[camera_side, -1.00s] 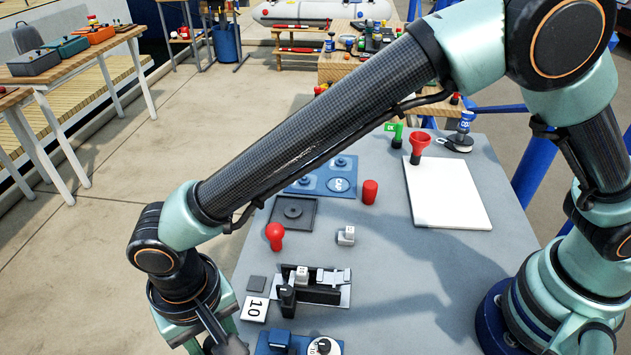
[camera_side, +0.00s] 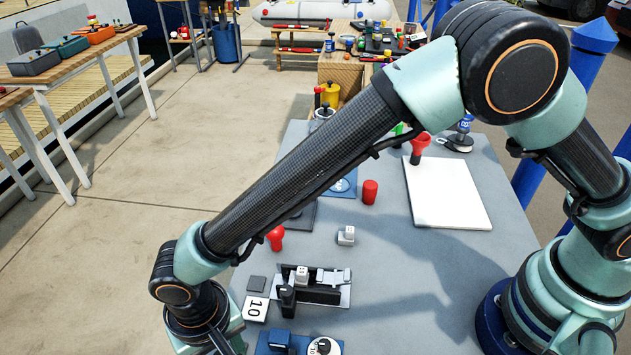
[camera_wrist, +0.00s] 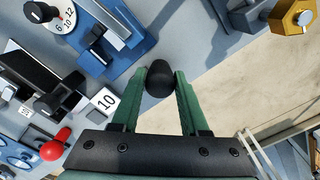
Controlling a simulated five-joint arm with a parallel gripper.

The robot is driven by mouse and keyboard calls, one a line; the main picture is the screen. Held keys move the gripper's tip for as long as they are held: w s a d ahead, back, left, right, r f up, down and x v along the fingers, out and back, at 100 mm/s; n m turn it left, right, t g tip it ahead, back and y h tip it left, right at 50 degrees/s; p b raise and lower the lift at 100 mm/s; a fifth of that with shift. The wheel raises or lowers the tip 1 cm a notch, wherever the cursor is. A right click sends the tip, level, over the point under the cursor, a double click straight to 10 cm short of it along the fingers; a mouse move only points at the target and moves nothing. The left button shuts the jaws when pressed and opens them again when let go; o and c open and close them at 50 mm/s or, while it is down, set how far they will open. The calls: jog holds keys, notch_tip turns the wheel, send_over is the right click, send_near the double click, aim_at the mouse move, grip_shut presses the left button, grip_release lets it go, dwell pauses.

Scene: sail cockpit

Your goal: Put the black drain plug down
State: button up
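My gripper (camera_wrist: 160,80) shows from above in the wrist view, with its two green fingers on either side of the black drain plug (camera_wrist: 159,78). Both fingertips appear to touch the plug's rounded black top, so the gripper looks shut on it. The plug's lower part is hidden below its top. It appears beside the blue panel, near the edge of the grey table (camera_wrist: 208,70); I cannot tell its height. In the side view my gripper is at the bottom left, mostly cut off by the frame, and the plug cannot be seen.
A blue panel with a dial and lever (camera_wrist: 95,40) lies left of the plug in the wrist view, beside a "10" card (camera_wrist: 106,101) and red knob (camera_wrist: 55,148). A gold hex piece (camera_wrist: 292,17) is at upper right. A white board (camera_side: 450,195) lies farther back.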

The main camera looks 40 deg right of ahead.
jog(key=shift+o, duration=1.1)
jog(key=shift+r, duration=0.15)
notch_tip(320, 180, up, 13)
jog(key=w+d+r+t+y, duration=0.1)
jog(key=w+d+r, duration=0.5)
jog(key=d, duration=0.4)
jog(key=s+d+r+t, duration=0.1)
jog(key=d+r+t, duration=0.1)
jog(key=d, duration=1.3)
jog(key=s+d+r+t+h, duration=0.1)
jog(key=s+d+t, duration=0.1)
jog(key=d, duration=1.3)
jog(key=shift+s+d+r+t, duration=0.15)
jog(key=shift+d+r+t, duration=0.15)
jog(key=shift+d+r, duration=0.1)
